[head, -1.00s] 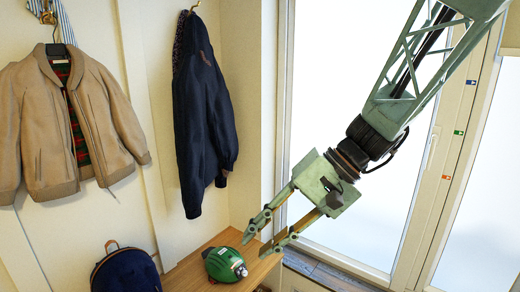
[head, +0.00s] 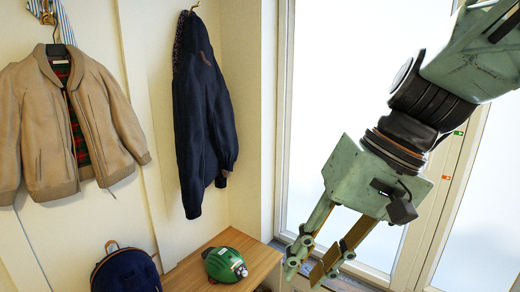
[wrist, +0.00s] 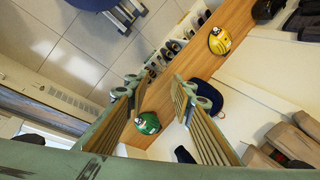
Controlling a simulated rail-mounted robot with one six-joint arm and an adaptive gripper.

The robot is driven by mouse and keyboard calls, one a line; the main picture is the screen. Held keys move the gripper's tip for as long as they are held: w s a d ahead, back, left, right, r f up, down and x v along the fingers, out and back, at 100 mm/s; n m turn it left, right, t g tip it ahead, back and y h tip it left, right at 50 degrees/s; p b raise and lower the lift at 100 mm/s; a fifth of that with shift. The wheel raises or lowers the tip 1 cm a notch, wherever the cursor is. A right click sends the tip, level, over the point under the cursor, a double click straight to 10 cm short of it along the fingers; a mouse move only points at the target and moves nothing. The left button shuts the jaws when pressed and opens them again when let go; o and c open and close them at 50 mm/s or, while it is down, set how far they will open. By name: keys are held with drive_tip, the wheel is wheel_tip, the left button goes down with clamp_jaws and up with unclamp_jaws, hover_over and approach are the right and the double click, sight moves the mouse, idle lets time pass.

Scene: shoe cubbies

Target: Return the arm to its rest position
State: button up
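My gripper (head: 306,272) hangs in the lower right of the head view, in front of the bright glazed door, fingers pointing down and left. Its two fingers are apart with nothing between them. In the wrist view my gripper (wrist: 158,86) also shows its spread, empty fingers above the bench. My arm reaches in from the upper right of the head view. The green helmet (head: 223,264) rests on the wooden bench, left of my gripper and apart from it. The helmet (wrist: 147,123) also shows between the fingers in the wrist view, farther below.
The wooden bench (head: 185,279) runs along the wall. A navy backpack (head: 126,271) is at its left. A tan jacket (head: 50,125) and a navy jacket (head: 203,120) hang above. The wrist view shows a yellow helmet (wrist: 220,40), several shoes (wrist: 172,48) and tiled floor (wrist: 75,50).

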drive_tip(key=s+d+r+t+h, duration=0.1)
drive_tip(key=s+d+r+h, duration=0.1)
drive_tip(key=s+d, duration=0.4)
drive_tip(key=s+d+r+t+h, duration=0.1)
drive_tip(key=s+d+t+h, duration=0.1)
drive_tip(key=s+d, duration=0.3)
drive_tip(key=shift+s+d+r+h, duration=0.4)
drive_tip(key=shift+d, duration=0.55)
idle(0.8)
